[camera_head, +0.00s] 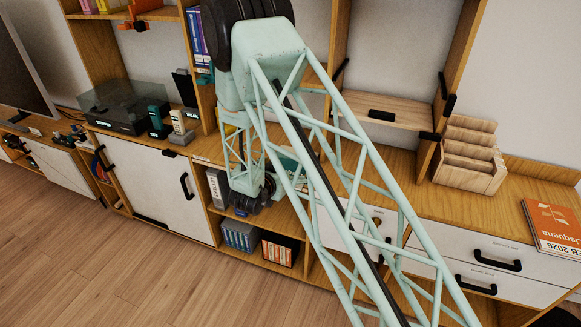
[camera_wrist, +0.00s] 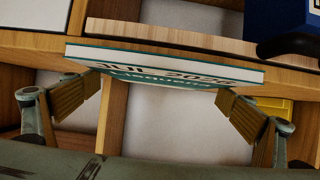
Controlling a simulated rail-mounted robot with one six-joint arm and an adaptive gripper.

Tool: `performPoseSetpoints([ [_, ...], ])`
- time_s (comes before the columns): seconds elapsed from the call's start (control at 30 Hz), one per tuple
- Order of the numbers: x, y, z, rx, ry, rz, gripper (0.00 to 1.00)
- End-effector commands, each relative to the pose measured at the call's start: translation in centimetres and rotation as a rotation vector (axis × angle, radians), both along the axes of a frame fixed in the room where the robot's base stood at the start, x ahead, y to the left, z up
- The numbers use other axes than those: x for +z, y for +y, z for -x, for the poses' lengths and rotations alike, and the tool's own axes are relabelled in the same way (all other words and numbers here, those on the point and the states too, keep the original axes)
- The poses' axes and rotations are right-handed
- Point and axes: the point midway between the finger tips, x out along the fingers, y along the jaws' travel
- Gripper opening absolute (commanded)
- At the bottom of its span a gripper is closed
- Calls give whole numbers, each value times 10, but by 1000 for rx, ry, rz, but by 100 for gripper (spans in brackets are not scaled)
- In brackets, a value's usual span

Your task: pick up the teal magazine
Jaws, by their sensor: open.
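The teal magazine (camera_wrist: 165,62) shows in the wrist view as a flat, thick slab with teal edges and a pale face bearing "JUL 2026". It lies along a wooden surface, its near edge jutting toward me. My gripper (camera_wrist: 160,92) is open, with one padded finger near each end of the magazine. The fingertips look very close to it; I cannot tell whether they touch. Nothing is clearly gripped. In the head view my lattice arm hides most of the magazine's place, and my gripper (camera_head: 250,200) shows only partly, dark, in front of the shelving.
An orange magazine (camera_head: 553,228) lies on the counter at right, near a stepped wooden organizer (camera_head: 468,155). A record player (camera_head: 120,105) stands at left. A dark blue object (camera_wrist: 285,22) stands close by in the wrist view.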

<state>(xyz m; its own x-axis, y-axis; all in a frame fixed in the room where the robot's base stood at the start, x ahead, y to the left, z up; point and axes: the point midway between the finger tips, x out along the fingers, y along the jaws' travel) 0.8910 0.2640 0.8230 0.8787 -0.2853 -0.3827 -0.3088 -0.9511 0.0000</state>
Motion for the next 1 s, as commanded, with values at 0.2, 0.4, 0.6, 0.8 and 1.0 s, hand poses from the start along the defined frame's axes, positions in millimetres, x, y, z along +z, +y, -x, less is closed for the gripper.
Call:
performPoseSetpoints([
  [0.2,0,0,0,0,0,0,98],
  [0.4,1,0,0,0,-1,0,82],
  [0.6,1,0,0,0,-1,0,82],
  [0.8,4,1,1,0,-1,0,82],
  [1.0,15,2,3,0,-2,0,82],
])
